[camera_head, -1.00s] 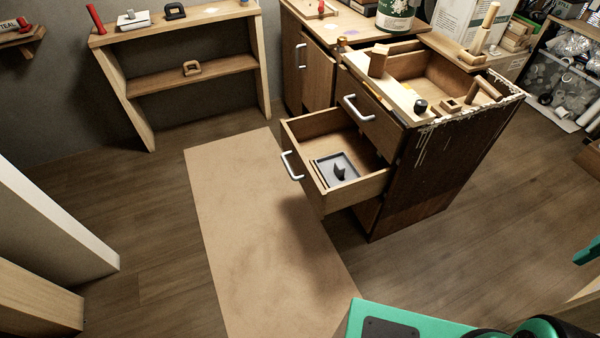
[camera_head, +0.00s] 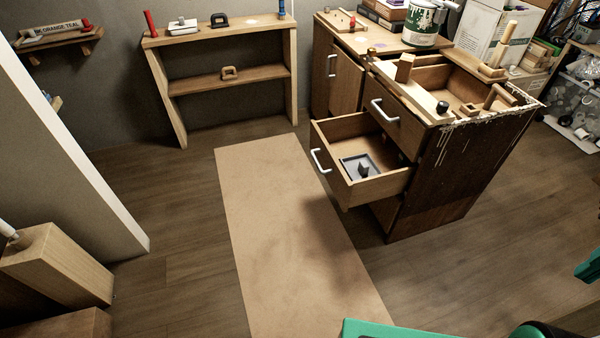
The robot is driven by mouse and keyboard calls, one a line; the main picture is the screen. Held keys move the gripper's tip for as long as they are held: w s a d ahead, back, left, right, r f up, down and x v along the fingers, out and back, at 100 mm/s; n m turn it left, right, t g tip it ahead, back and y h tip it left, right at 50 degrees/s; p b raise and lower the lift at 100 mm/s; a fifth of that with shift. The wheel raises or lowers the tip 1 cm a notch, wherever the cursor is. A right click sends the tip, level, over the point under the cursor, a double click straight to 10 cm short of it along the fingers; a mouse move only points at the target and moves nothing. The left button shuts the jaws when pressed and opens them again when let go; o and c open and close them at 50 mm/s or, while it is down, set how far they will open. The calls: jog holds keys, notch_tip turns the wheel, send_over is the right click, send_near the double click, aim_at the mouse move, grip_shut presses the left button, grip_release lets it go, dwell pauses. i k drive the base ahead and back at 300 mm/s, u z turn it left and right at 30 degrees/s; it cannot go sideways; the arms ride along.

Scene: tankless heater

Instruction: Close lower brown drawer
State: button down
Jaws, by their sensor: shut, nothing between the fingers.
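The lower brown drawer (camera_head: 375,188) stands pulled well out of the dark brown cabinet (camera_head: 455,175), right of the picture's middle. It has a white bar handle (camera_head: 320,161) on its front. A grey tray with a small dark block (camera_head: 362,170) lies inside it. My gripper does not show in the head view. Green parts of my own body show at the bottom and right edges, apart from the drawer.
A tan mat (camera_head: 290,240) lies on the wooden floor before the drawer, with clear floor around it. A wooden shelf (camera_head: 225,85) stands at the back wall. A white panel (camera_head: 75,150) and wooden block (camera_head: 60,265) stand left. Tools and wood clutter the cabinet top.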

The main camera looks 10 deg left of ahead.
aim_at(332, 139)
jog(key=u, duration=0.45)
jog(key=k, duration=0.95)
jog(key=u, duration=0.05)
jog(key=i, duration=0.6)
jog(key=z, duration=0.65)
jog(key=i, duration=1.5)
jog(key=u, duration=0.6)
